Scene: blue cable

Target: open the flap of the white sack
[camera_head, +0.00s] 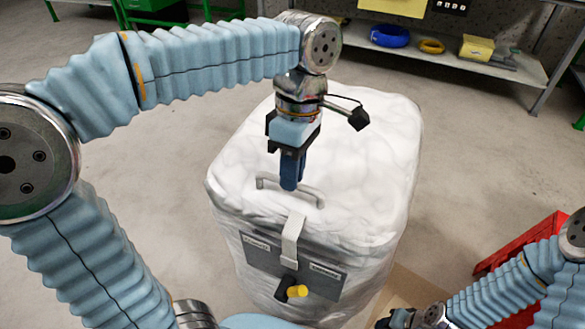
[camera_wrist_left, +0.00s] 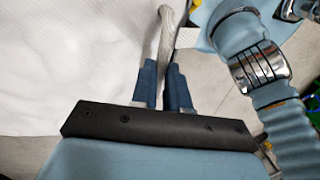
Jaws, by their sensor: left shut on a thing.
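The white sack (camera_head: 370,150) stands upright on the floor in the middle of the head view, its top closed over. A grey handle (camera_head: 313,193) lies on its top near the front edge. A pale strap (camera_head: 292,238) runs down its front over a dark label panel, with a black and yellow fitting (camera_head: 297,290) below. My left gripper (camera_head: 290,184) points down at the handle and is shut on it. In the left wrist view the grey handle (camera_wrist_left: 168,45) runs between the blue fingers (camera_wrist_left: 163,88). My right gripper (camera_head: 395,319) is at the bottom edge, its fingers mostly cut off.
A red container (camera_head: 520,260) stands on the floor at the right, near my right arm. The floor left of the sack is clear.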

